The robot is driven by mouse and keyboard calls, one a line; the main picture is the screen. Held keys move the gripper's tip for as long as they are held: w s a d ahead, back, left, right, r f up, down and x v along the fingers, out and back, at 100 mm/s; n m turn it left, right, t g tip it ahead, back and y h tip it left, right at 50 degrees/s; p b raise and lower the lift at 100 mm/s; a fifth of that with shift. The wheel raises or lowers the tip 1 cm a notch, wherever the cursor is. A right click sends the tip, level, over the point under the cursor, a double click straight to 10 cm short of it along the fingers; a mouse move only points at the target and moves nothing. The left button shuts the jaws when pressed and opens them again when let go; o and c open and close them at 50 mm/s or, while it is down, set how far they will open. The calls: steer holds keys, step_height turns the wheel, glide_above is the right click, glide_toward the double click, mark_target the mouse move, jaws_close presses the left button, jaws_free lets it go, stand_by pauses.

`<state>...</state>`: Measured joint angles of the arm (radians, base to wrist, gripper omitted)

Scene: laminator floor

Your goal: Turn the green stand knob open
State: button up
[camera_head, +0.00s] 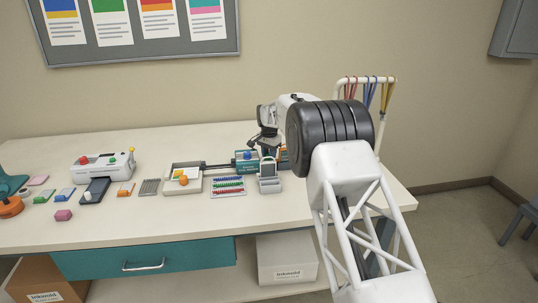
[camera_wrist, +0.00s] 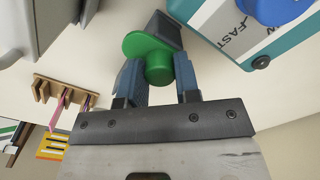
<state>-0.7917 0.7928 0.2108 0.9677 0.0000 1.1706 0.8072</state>
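The green knob (camera_wrist: 159,66) is in the upper middle of the wrist view. It has a round stem and a flat flange that sticks out to the left, in front of a dark grey block (camera_wrist: 168,30). My gripper (camera_wrist: 159,72) has one blue-grey finger on each side of the stem. Both fingers appear to touch it, with no clear gap. In the head view my gripper (camera_head: 267,146) is low over the back of the bench, by a grey stand (camera_head: 269,184). The knob cannot be made out clearly there.
A teal and white machine (camera_head: 247,167) with a blue knob is close by, and its edge fills the upper right of the wrist view (camera_wrist: 228,55). A rack of coloured pens (camera_head: 228,186) and a white tray (camera_head: 166,188) lie to its left. Strap hooks (camera_head: 388,80) stand behind my arm.

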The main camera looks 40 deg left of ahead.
steer(key=o, duration=0.5)
steer(key=shift+c, duration=0.2)
steer(key=shift+r, duration=3.9)
